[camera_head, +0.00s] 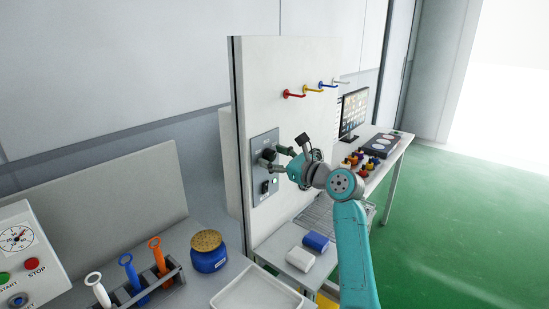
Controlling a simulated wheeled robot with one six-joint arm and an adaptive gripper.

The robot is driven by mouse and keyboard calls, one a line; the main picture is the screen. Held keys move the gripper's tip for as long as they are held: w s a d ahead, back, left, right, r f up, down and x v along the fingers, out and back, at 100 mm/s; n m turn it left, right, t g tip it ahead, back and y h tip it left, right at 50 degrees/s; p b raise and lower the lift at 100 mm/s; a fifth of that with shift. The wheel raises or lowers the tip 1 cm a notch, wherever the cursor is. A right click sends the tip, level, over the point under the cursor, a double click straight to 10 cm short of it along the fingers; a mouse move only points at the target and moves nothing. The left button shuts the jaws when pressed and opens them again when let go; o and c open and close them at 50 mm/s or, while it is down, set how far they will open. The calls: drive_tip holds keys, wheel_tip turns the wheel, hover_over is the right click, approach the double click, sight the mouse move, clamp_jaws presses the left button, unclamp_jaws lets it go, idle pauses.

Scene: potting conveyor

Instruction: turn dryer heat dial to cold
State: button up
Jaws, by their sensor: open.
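A grey control plate (257,160) is mounted on the white upright panel. A dark round dial (267,157) sits on its upper part, partly covered by my gripper's fingers. A small dark switch (265,187) is on the lower part of the plate. My gripper (277,158) is open, at the end of my teal arm, with its fingertips at the dial. I cannot tell whether the fingers touch the dial. The dial's markings and pointer are too small to read.
Coloured hooks (293,94) stick out of the panel above the plate. Below are a blue jar (208,257), a white tray (257,290), a tool rack (160,287) and a blue block (315,242). A monitor (354,112) stands behind. Green floor at right is clear.

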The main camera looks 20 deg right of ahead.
drive_tip(key=c, duration=1.1)
drive_tip(key=shift+c, duration=0.2)
drive_tip(key=n, duration=0.5)
drive_tip(key=shift+n, duration=0.3)
drive_tip(key=n+y, duration=0.1)
drive_tip(key=n, duration=0.5)
drive_tip(key=shift+f+n, duration=0.15)
drive_tip(key=shift+n, duration=0.15)
drive_tip(key=n, duration=0.6)
drive_tip(key=shift+f+n, duration=0.1)
drive_tip(key=shift+n, duration=0.3)
drive_tip(key=n, duration=0.6)
drive_tip(key=shift+d+g+y, duration=0.1)
drive_tip(key=shift+g+y, duration=0.2)
drive_tip(key=shift+y, duration=0.1)
